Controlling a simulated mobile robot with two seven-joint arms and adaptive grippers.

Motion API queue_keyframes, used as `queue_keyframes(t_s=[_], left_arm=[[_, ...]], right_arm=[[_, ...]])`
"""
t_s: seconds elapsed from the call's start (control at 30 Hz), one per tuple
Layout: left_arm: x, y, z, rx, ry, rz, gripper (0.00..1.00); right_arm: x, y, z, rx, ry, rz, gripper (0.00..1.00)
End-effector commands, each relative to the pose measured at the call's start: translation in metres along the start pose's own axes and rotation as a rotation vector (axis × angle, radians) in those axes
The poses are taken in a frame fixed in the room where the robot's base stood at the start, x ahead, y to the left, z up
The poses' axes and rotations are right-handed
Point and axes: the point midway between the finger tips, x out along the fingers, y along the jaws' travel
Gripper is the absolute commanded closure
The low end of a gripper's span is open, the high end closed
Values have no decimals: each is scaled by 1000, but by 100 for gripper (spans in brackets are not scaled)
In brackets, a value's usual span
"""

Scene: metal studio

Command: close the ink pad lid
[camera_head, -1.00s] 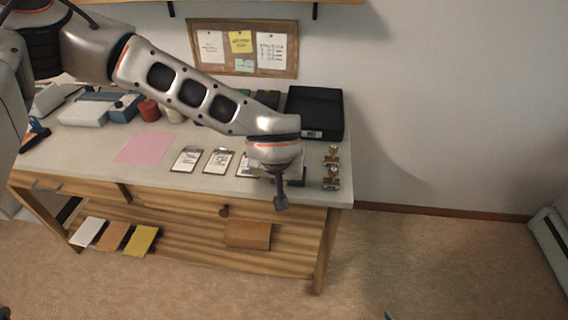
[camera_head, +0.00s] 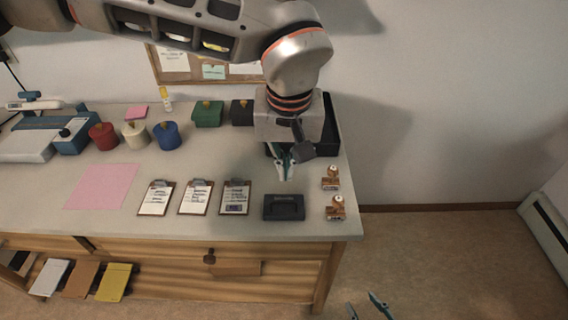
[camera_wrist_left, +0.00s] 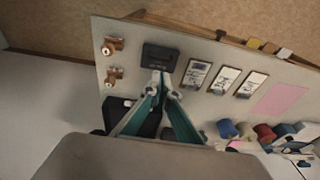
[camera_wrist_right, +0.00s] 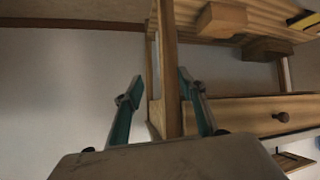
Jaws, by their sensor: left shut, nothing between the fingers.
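The ink pad (camera_head: 284,207) is a dark, flat rectangular case near the right front of the table. It also shows in the left wrist view (camera_wrist_left: 160,57). Its lid appears to lie flat on it, with no raised lid visible. My left gripper (camera_head: 285,176) is shut and empty, with its fingertips pointing down behind and above the pad, apart from it. In the left wrist view its teal fingers (camera_wrist_left: 165,92) come together at the tips. My right gripper (camera_head: 368,306) is at the bottom of the head view, well off the table. Its fingers (camera_wrist_right: 158,85) are apart and empty.
Two wooden stamps (camera_head: 331,179) (camera_head: 336,208) stand right of the pad. Several clipboards (camera_head: 235,197) lie to its left. A black tray (camera_head: 331,130) is behind it, partly covered by my left arm. The table's front edge is close to the pad.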

Motion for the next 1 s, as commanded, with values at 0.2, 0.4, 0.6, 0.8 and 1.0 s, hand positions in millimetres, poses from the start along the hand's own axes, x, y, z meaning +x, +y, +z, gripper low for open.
queue_keyframes(t_s=[0.2,0.4,0.6,0.8,1.0], left_arm=[[48,0,2,0,-5,-2,100],[82,0,1,-1,-4,-1,100],[102,0,0,-1,-2,-1,100],[108,0,0,-1,-1,0,100],[108,0,0,-1,-1,-1,100]], right_arm=[[4,0,3,-5,-1,1,60],[7,3,-2,-9,12,6,60],[10,6,-6,-12,18,10,60],[10,6,-6,-11,18,10,60],[8,4,-4,-9,14,9,60]])
